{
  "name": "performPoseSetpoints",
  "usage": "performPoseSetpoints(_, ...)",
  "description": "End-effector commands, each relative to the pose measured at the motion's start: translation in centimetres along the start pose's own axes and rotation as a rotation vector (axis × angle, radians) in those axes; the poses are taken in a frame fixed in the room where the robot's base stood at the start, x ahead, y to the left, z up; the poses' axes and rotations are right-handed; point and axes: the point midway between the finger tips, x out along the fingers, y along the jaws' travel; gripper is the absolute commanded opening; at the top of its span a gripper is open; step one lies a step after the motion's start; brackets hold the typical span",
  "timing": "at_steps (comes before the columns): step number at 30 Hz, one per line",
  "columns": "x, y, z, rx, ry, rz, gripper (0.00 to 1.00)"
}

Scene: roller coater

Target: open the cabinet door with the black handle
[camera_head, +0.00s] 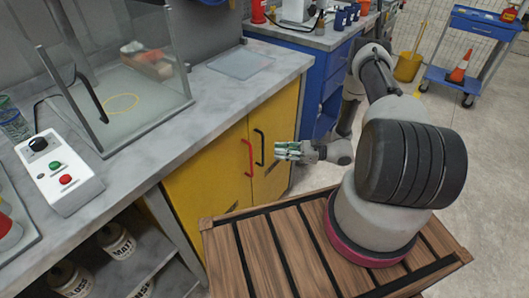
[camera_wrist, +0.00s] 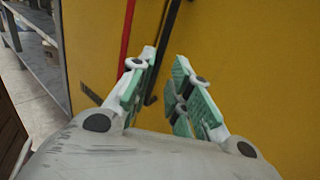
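The yellow cabinet has two doors side by side, the left with a red handle (camera_head: 248,158) and the right with a black handle (camera_head: 260,148). My gripper (camera_head: 278,150) is just right of the black handle in the head view, its fingers pointing at the cabinet front. In the wrist view, my gripper (camera_wrist: 163,60) is open, with a clear gap between its green-padded fingers. The black handle (camera_wrist: 168,40) runs upright ahead of that gap, its lower end showing between the fingers. Contact with the handle cannot be told. The red handle (camera_wrist: 127,35) stands to the left.
A grey countertop (camera_head: 226,97) overhangs the cabinet. A wooden slatted platform (camera_head: 290,255) is below the arm. A blue cabinet (camera_head: 335,75) stands beyond the yellow one. Open shelves with white jars (camera_head: 117,241) are at lower left.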

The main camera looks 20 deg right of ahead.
Motion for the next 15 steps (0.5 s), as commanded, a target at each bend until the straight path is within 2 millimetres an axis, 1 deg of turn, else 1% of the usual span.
performPoseSetpoints(9, 5.2, 0.2, 0.0, 0.002, 0.002, 0.007, 0.19)
performPoseSetpoints(12, 6.3, 0.2, 0.0, 0.002, 0.002, 0.006, 0.19)
performPoseSetpoints(15, 7.0, 0.2, 0.0, 0.002, 0.003, 0.006, 0.19)
